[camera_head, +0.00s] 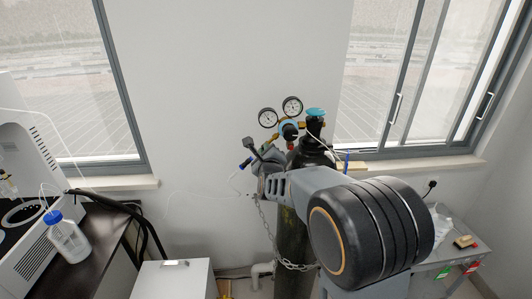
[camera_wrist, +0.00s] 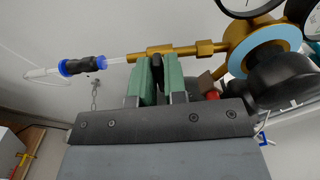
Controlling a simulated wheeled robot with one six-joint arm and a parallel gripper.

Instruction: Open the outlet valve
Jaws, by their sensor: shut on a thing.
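The brass outlet pipe (camera_wrist: 190,49) runs across the wrist view, from a blue and black tube connector (camera_wrist: 82,66) to the regulator body (camera_wrist: 258,52). The outlet valve is a small dark handle (camera_wrist: 157,68) beneath this pipe. My gripper (camera_wrist: 161,78) has its green finger pads shut on the handle, one on each side, which hide part of it. In the head view, my gripper (camera_head: 268,160) is at the left of the regulator, and the valve is hidden there. Two round gauges (camera_head: 280,110) stand above the regulator. The dark gas cylinder (camera_head: 292,235) stands upright behind my arm.
A chain (camera_head: 266,222) hangs around the cylinder. A blue cylinder-top knob (camera_head: 316,113) is right of the gauges. A dark bench (camera_head: 100,250) with a machine and bottle (camera_head: 68,238) is at left. A grey table (camera_head: 455,258) is at right. The wall is behind.

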